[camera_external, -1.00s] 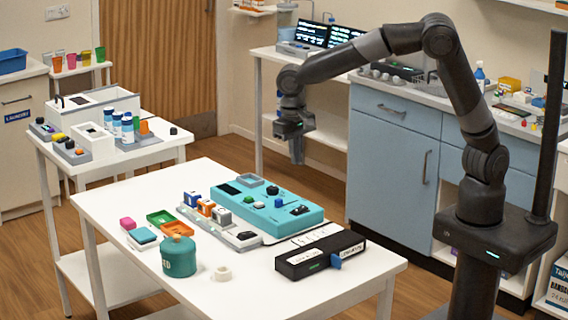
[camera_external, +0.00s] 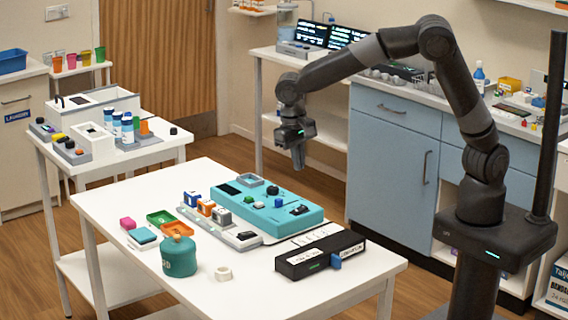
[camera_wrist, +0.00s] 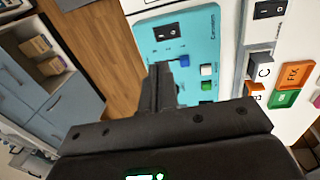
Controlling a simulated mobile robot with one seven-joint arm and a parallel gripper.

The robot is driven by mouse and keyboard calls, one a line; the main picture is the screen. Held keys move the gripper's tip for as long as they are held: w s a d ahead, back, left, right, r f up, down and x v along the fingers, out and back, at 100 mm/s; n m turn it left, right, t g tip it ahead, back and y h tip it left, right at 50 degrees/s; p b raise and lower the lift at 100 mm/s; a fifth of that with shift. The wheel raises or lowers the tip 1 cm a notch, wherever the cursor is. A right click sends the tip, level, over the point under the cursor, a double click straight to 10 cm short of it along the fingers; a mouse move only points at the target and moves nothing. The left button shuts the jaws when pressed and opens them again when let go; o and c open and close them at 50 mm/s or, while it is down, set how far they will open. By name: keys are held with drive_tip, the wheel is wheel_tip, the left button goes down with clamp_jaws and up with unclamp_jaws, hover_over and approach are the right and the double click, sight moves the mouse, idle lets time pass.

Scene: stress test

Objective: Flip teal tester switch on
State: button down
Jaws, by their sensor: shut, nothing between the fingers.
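The teal tester (camera_external: 285,222) lies on the white table, with a black rocker switch (camera_external: 299,210) near its right end. In the wrist view the teal tester (camera_wrist: 200,20) shows its rocker switch (camera_wrist: 165,31), marked with light symbols; its exact position is too small to tell. Blue, white and green buttons sit beside it. My gripper (camera_external: 299,167) is shut and empty, pointing down above and behind the tester's right end. Its fingers also show in the wrist view (camera_wrist: 160,85), apart from the switch in the picture and partly covering the panel.
A grey strip (camera_external: 225,232) with small blocks and another black rocker (camera_wrist: 270,9) lies beside the tester. A black box (camera_external: 320,257) with a blue lever is in front. The table's front right corner is clear.

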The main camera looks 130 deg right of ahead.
sight(300, 209)
drive_tip(key=f, duration=0.4)
drive_tip(key=s+f, duration=0.1)
drive_tip(key=f, duration=0.6)
drive_tip(key=shift+s+f, duration=0.3)
drive_tip(key=shift+s+f+t, duration=0.15)
drive_tip(key=shift+f+t, duration=0.15)
drive_tip(key=shift+w+a+r, duration=0.1)
drive_tip(key=shift+w, duration=0.75)
drive_tip(key=shift+r, duration=0.1)
wheel_tip(300, 209, up, 14)
drive_tip(key=w, duration=0.1)
drive_tip(key=shift+w, duration=0.1)
